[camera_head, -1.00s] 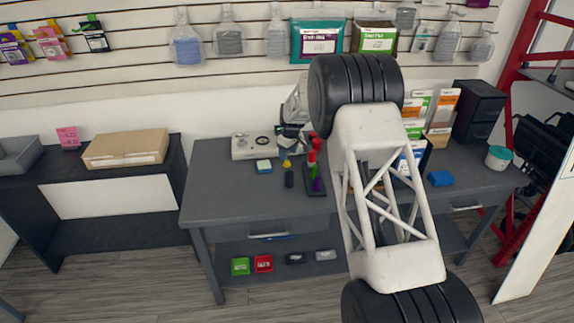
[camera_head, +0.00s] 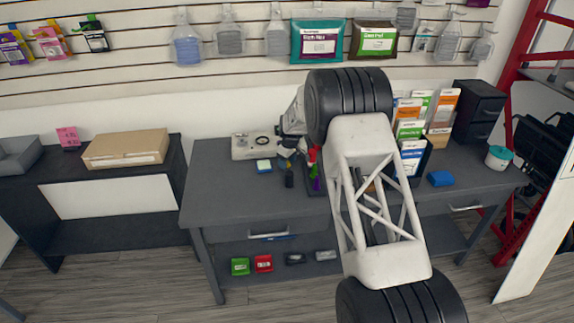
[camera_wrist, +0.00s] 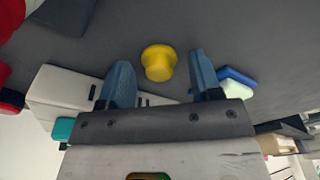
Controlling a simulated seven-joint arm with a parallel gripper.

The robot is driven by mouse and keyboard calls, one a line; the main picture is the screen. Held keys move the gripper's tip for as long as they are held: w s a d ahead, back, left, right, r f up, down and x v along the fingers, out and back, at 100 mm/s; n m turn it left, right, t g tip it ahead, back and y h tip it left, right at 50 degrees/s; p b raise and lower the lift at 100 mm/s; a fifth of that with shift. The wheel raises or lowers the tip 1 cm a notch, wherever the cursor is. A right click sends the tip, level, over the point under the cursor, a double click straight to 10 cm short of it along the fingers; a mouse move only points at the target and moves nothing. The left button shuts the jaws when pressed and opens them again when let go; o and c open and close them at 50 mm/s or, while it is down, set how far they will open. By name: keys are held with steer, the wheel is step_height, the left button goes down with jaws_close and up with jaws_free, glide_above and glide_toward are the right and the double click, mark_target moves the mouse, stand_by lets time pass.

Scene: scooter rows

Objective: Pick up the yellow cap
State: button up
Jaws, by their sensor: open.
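The yellow cap (camera_wrist: 158,62) stands on the grey tabletop in the wrist view, between the spread fingertips of my gripper (camera_wrist: 161,72). A gap shows between the cap and each finger, so my gripper is open and empty. Depth to the cap is hard to judge. In the head view my arm reaches down over the desk, and its large links cover part of the tabletop. Only a small piece of the yellow cap (camera_head: 289,163) shows there, by my gripper, behind a small dark cylinder (camera_head: 289,179).
A white device (camera_head: 255,146) and a blue and pale block (camera_head: 263,165) lie left of the gripper; the block (camera_wrist: 237,84) is close to one finger in the wrist view. Red, green and purple pieces (camera_head: 313,170) stand close right. The desk's left front (camera_head: 225,200) is clear.

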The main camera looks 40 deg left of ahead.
stand_by(0.3)
steer(key=c, duration=1)
steer(key=shift+c, duration=0.2)
